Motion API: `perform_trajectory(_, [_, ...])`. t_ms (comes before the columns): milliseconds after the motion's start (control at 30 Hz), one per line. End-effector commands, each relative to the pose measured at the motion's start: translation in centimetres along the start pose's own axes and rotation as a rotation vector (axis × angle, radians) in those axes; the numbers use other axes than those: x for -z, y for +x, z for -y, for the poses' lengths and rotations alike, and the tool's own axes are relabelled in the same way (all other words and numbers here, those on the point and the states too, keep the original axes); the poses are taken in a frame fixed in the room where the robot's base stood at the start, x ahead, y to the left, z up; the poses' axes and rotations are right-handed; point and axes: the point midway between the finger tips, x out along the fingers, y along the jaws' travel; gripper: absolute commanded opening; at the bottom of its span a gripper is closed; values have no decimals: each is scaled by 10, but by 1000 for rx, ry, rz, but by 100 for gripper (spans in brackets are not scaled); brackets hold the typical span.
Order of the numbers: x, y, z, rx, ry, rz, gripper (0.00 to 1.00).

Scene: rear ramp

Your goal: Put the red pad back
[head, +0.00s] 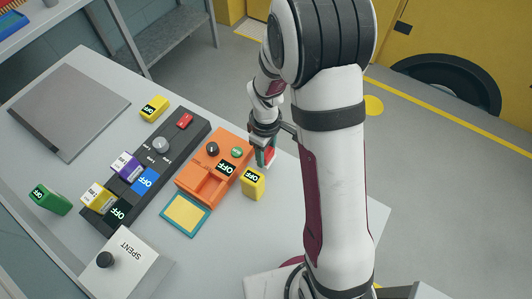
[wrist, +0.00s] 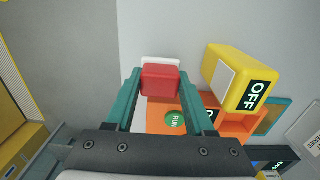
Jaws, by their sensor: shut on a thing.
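The red pad (wrist: 160,80), a small red block with a white part at its far side, is between the two teal fingers of my gripper (wrist: 159,92). My gripper (head: 265,156) is shut on it. In the head view the red pad (head: 270,153) shows only in part, by the right edge of the table, beyond the orange unit (head: 205,178). In the wrist view the orange unit (wrist: 160,126) with its green RUN button lies below the pad. Another small red piece (head: 184,120) sits at the far end of the dark panel (head: 143,168).
A yellow OFF block (head: 253,183) stands close to the orange unit and my gripper. Purple, blue, yellow and black blocks sit on the dark panel. A yellow block (head: 154,109), green block (head: 50,198), SPENT box (head: 122,268), teal-edged tray (head: 186,215) and grey plate (head: 69,104) are on the table.

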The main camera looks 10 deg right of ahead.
Motion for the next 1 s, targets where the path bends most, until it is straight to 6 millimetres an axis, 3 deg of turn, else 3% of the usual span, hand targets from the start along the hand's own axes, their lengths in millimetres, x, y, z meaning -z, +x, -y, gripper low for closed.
perform_trajectory(133, [-1, 25, 1, 3, 1, 2, 2])
perform_trajectory(467, [0, 28, 0, 0, 1, 0, 2])
perform_trajectory(500, [0, 29, 0, 0, 1, 0, 57])
perform_trajectory(633, [0, 28, 0, 0, 1, 0, 81])
perform_trajectory(1000, [0, 22, 0, 0, 2, -1, 84])
